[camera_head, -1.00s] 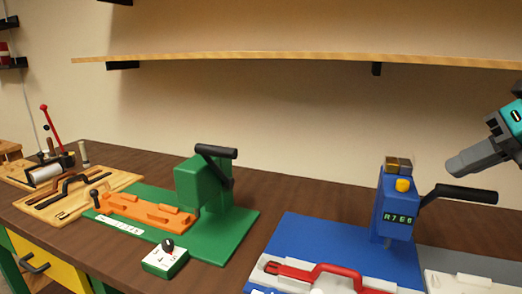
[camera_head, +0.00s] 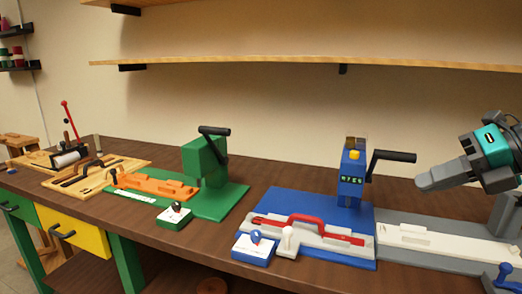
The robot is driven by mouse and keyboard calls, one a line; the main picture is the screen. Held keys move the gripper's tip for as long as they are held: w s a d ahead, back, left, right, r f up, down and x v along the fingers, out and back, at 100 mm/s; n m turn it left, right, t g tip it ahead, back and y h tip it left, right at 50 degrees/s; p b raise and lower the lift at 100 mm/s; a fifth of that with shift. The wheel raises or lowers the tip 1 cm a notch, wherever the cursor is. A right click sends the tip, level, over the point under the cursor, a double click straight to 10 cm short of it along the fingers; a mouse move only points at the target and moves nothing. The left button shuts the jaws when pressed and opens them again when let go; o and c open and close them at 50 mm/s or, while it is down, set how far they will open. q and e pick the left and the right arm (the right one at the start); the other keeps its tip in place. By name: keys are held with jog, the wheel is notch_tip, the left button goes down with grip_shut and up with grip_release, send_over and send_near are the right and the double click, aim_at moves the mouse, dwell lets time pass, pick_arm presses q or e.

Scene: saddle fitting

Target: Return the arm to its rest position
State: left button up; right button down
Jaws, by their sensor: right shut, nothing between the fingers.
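My right gripper (camera_head: 428,181) comes in from the right edge, a grey jaw on a teal and grey wrist. It is shut and empty. It hangs in the air above the grey fixture at the right, to the right of the blue press (camera_head: 352,178) and its black lever (camera_head: 392,157). It looks apart from both in this view. My left gripper is out of view.
The blue base (camera_head: 277,203) carries a grey jig with a red handle (camera_head: 305,221). A green press (camera_head: 205,160) with an orange jig (camera_head: 155,186) stands left of it. A grey fixture (camera_head: 445,240) lies at the right. A wooden shelf (camera_head: 300,60) runs above.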

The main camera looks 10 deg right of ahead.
jog(key=w+a+f+m+t+y, duration=0.35)
jog(key=a+f+m+y, duration=0.3)
jog(key=f, duration=0.25)
notch_tip(320, 180, down, 13)
jog(key=s+m+t+h, duration=0.1)
jog(key=m+t+h, duration=0.6)
jog(key=m, duration=0.7)
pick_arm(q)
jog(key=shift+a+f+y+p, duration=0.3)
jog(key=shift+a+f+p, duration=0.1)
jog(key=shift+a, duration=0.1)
pick_arm(e)
jog(key=s+a+f+m+g+h, duration=0.2)
jog(key=s+a+f+m, duration=0.1)
jog(key=f, duration=0.4)
jog(key=s+a+f+m+g+h, duration=0.1)
jog(key=s+a+f+m+g, duration=0.1)
jog(key=s+f, duration=0.4)
jog(key=s+a+f+m+g+h, duration=0.2)
jog(key=s+a+f+m+g, duration=0.1)
jog(key=f+m, duration=0.3)
jog(key=shift+s+a+f+h, duration=0.35)
jog(key=shift+s+a+f, duration=0.35)
jog(key=shift+a+f, duration=0.1)
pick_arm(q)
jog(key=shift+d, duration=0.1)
